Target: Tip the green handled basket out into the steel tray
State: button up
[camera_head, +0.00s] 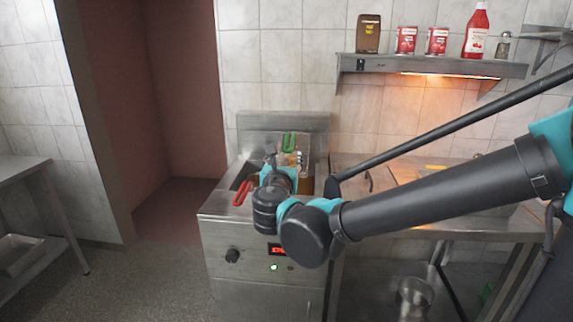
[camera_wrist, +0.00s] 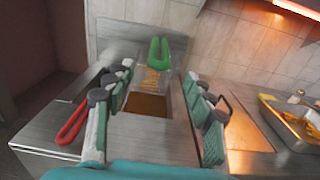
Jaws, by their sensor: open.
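The green handle (camera_head: 289,142) of a basket stands up at the back of the fryer, and it also shows in the wrist view (camera_wrist: 159,53). Below it, the wire basket (camera_wrist: 153,78) hangs over the brown oil and seems to hold yellowish food. My gripper (camera_wrist: 152,100) is open and empty in front of the basket, with one finger on each side of it and apart from the handle. A steel tray (camera_wrist: 290,128) with golden food lies on the counter to the right. In the head view my arm hides much of the basket and counter.
A red handle (camera_head: 242,193) sticks out at the fryer's left front. The steel fryer (camera_head: 225,222) carries a lit red display. A wall shelf (camera_head: 430,66) with bottles and cans is above the counter. A side table (camera_head: 22,167) stands far left.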

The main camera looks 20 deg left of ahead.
jog(key=x, duration=1.3)
grip_shut()
dwell(0.4)
jog(key=shift+r, duration=2.35)
jog(key=shift+s, duration=0.15)
jog(key=shift+v, duration=2.35)
